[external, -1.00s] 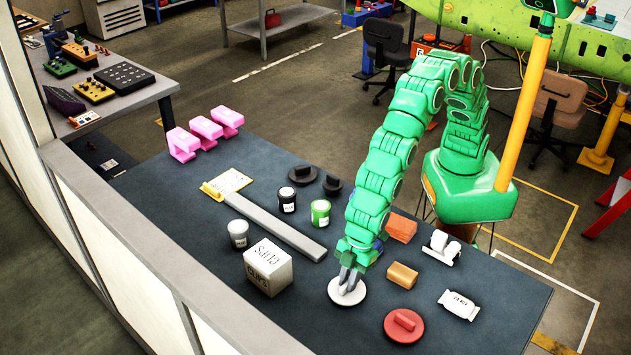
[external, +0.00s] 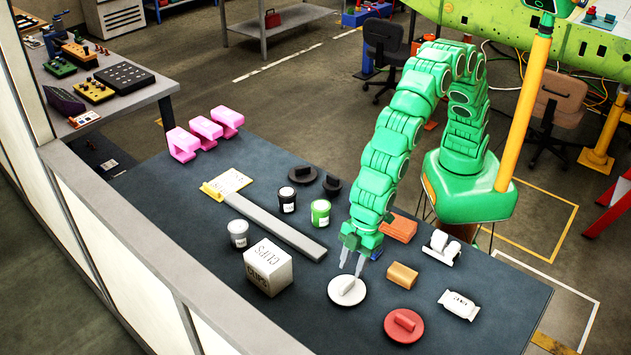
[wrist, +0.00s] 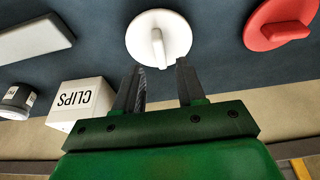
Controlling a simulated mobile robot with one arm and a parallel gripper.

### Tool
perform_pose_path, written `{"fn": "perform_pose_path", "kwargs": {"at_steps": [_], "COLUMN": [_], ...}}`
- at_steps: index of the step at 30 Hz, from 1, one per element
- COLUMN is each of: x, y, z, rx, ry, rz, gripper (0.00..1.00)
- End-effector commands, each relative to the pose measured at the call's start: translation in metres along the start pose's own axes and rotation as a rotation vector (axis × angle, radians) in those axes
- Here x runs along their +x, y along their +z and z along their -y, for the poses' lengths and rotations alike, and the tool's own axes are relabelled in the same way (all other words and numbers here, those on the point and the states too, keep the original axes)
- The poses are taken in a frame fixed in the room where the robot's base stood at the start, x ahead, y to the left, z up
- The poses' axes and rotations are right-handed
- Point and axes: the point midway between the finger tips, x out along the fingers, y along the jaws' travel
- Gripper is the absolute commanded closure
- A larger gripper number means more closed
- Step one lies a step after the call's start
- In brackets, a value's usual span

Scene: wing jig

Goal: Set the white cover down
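The white cover (external: 346,291) is a round disc with an upright grip bar, lying flat on the dark table near its front edge. It also shows in the wrist view (wrist: 174,38), just beyond my fingertips. My gripper (external: 352,265) is above the cover with its two fingers spread apart and nothing between them. In the wrist view my gripper (wrist: 160,75) also shows a clear gap between the fingers, with the cover's bar apart from them.
A red cover (external: 404,325) lies to the right, with a tan block (external: 402,275) between it and my arm. The CLIPS box (external: 268,267) stands to the left. A long grey bar (external: 275,226) lies behind. The table between box and white cover is clear.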

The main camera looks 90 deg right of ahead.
Motion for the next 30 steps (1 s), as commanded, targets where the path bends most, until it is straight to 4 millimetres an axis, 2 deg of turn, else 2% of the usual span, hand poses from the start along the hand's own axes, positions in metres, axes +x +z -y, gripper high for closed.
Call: {"fn": "perform_pose_path", "kwargs": {"at_steps": [3,12,16,23,26,30], "x": [-0.021,-0.065,-0.072,-0.073,-0.077,-0.095], "y": [-0.001,-0.001,0.0,0.0,0.005,0.026], "z": [0.0,0.0,0.0,-0.001,-0.008,-0.039], "rx": [0.0,0.0,0.0,0.001,0.011,0.051], "ry": [0.001,0.0,0.0,0.0,0.003,0.015], "rz": [-0.005,-0.004,-0.002,0.0,0.005,0.03], "gripper": [0.61,0.61,0.61,0.61,0.61,0.61]}}
